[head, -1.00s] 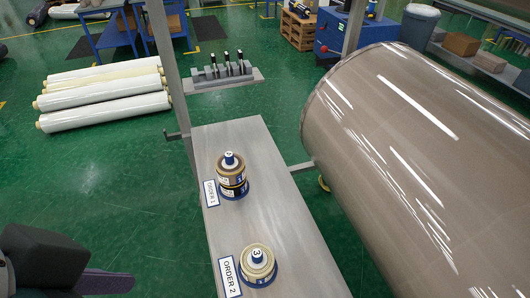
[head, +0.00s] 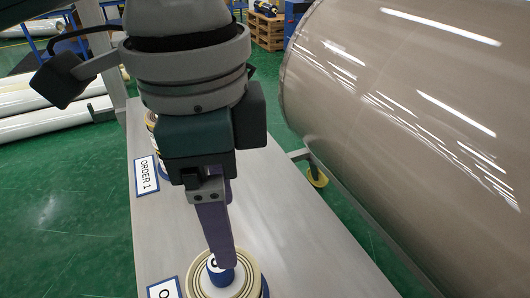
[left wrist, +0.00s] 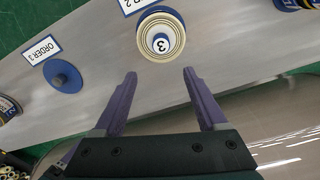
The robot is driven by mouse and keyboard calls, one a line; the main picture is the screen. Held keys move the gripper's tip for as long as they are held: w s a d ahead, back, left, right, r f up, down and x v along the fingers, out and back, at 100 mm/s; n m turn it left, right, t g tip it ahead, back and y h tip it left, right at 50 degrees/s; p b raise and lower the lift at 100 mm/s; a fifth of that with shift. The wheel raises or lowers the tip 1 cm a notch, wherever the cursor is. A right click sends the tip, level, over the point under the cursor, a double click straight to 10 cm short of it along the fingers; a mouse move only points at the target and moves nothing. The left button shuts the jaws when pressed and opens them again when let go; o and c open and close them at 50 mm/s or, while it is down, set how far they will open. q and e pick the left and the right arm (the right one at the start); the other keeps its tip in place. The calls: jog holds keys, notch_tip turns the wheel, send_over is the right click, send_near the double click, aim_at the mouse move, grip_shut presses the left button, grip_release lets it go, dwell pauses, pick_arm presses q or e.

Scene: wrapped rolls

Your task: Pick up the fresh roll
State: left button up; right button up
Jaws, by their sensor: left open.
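A small tan roll with a blue core marked 3 stands on a blue base by the Order 2 card; this roll (head: 248,278) is at the bottom of the head view, partly behind my left gripper (head: 222,262). The left wrist view shows the same roll (left wrist: 160,36) from above, just beyond the fingertips of my left gripper (left wrist: 159,75). In the head view, only part of the Order 1 roll (head: 151,121) shows behind my arm. Which roll is fresh I cannot tell. My right gripper is not in view.
The grey bench (head: 290,235) carries the rolls and the Order 1 card (head: 147,175). A bare blue base (left wrist: 63,76) stands by another card in the left wrist view. A large brown glossy roll (head: 400,110) fills the right side.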

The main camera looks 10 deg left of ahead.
aim_at(224, 281)
pick_arm(q)
jog(key=shift+w+a+f, duration=0.25)
jog(key=shift+w+f, duration=0.1)
jog(key=shift+f, duration=0.25)
notch_tip(224, 281, down, 4)
jog(key=shift+s+b, duration=0.1)
jog(key=shift+b, duration=0.3)
jog(key=f, duration=0.1)
jog(key=a+f, duration=0.1)
jog(key=f, duration=0.2)
jog(key=shift+s+a+f+b, duration=0.2)
jog(key=shift+s+b, duration=0.1)
jog(key=shift+s, duration=0.1)
jog(key=shift+d+f, duration=0.1)
jog(key=shift+f, duration=0.45)
grip_shut()
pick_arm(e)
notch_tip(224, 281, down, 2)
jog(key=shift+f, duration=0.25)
